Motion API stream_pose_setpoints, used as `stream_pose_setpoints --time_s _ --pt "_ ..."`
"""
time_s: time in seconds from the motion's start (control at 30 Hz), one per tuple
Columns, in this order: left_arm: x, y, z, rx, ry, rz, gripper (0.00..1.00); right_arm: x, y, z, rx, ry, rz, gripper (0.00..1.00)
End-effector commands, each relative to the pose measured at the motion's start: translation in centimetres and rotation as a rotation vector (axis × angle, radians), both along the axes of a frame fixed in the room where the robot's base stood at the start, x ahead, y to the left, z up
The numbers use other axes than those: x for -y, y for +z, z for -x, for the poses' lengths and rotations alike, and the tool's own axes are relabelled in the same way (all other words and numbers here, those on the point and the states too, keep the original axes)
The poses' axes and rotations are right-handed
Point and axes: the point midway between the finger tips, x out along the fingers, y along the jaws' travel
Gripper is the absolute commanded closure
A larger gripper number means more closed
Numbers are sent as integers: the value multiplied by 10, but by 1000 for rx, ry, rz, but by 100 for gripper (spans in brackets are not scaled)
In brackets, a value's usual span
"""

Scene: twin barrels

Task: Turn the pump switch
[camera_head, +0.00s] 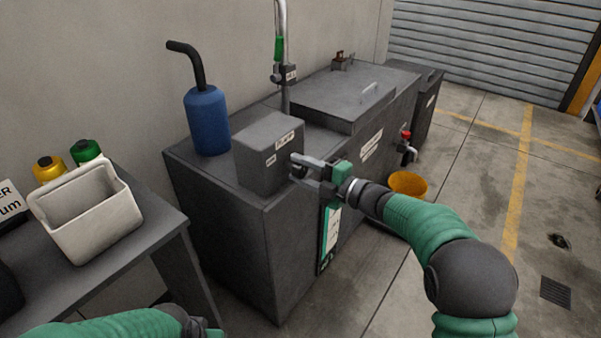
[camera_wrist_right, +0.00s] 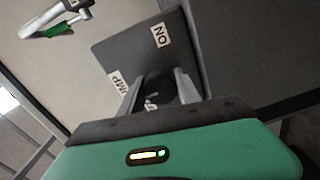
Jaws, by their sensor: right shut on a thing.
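The grey pump box (camera_head: 262,160) stands on the dark machine cabinet. Labels are on its front, and "ON" and part of "PUMP" can be read in the wrist view. The dark round pump switch (camera_wrist_right: 160,88) is on the box's front face, largely hidden by my fingers in the head view. My right gripper (camera_head: 298,168) is at that face, its two fingers on either side of the switch and shut on it. My left arm shows at the bottom left of the head view, and its gripper (camera_head: 200,328) is cut off by the edge; its fingers are not clear.
A blue container with a black bent spout (camera_head: 206,120) stands left of the box. A pipe with a green handle (camera_head: 278,48) rises behind it. A side table (camera_head: 105,252) at left holds a white bin (camera_head: 90,222) and bottles. A yellow bucket (camera_head: 408,185) is on the floor.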

Motion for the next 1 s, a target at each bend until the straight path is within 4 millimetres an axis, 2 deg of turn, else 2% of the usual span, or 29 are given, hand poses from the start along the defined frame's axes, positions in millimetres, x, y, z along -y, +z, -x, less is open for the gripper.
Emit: stream_pose_setpoints --time_s 0.03,0.47,0.5,0.63,1.0 --pt "0 -2 0 0 0 0 64 -1 -6 1 -2 5 10 100" --pt "0 -2 0 0 0 0 64 -2 -7 2 3 6 16 100" --pt "0 -2 0 0 0 0 64 -2 -7 2 2 6 15 58" --pt "0 -2 0 0 0 0 64 -2 -6 2 3 5 14 41" --pt "0 1 0 0 0 0 64 3 -1 3 7 1 11 39"
